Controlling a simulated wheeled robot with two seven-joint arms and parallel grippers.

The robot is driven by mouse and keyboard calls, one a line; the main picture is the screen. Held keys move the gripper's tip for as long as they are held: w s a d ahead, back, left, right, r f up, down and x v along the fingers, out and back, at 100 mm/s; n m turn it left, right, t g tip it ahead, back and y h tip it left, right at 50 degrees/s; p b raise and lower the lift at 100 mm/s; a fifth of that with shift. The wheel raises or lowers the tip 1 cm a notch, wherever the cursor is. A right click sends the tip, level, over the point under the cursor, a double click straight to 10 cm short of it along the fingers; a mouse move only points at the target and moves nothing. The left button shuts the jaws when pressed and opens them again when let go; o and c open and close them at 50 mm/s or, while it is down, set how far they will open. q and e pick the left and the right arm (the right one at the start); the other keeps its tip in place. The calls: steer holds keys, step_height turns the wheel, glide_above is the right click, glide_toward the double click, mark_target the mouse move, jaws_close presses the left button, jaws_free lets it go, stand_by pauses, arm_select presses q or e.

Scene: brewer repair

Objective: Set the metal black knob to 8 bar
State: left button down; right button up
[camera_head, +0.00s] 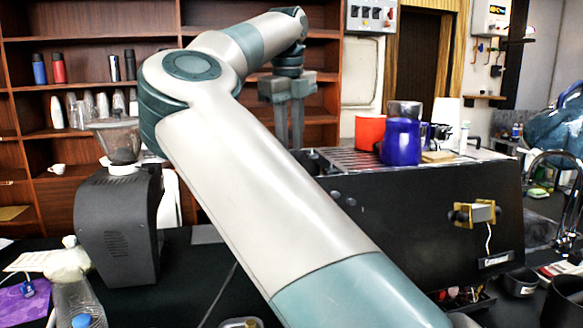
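The black brewer (400,205) stands right of centre with its dark front panel facing me. Small round dark fittings (337,196) show on the panel's left part, beside my arm. I cannot tell whether one of them is the metal black knob, and no bar scale is readable. My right arm crosses the picture and covers the brewer's left part. My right gripper (289,135) points down behind the arm, near the brewer's upper left corner and apart from the fittings. Its two fingers are close together, and their tips are partly hidden. My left gripper is out of view.
A red cup (369,131) and a blue mug (400,142) stand on the brewer's top. A brass-plated fitting (474,213) sticks out of its front at the right. A black grinder (118,222) and a clear bottle (78,295) stand at the left. A tap (566,185) rises at the right.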

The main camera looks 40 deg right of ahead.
steer(key=f, duration=0.4)
steer(key=d+f, duration=0.1)
steer(key=f, duration=0.1)
steer(key=shift+w+f+p, duration=0.25)
steer(key=shift+w+p, duration=0.1)
steer(key=shift+p, duration=0.05)
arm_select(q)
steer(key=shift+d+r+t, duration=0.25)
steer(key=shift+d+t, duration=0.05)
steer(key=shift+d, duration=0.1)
arm_select(e)
steer(key=shift+f, duration=0.25)
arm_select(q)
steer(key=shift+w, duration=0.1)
arm_select(e)
jaws_close()
steer(key=m+p, duration=0.2)
steer(key=m, duration=0.1)
steer(key=shift+r+g, duration=0.15)
steer(key=shift+g, duration=0.15)
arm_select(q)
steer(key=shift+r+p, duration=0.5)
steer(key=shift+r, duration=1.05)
arm_select(e)
steer(key=shift+m, duration=1.1)
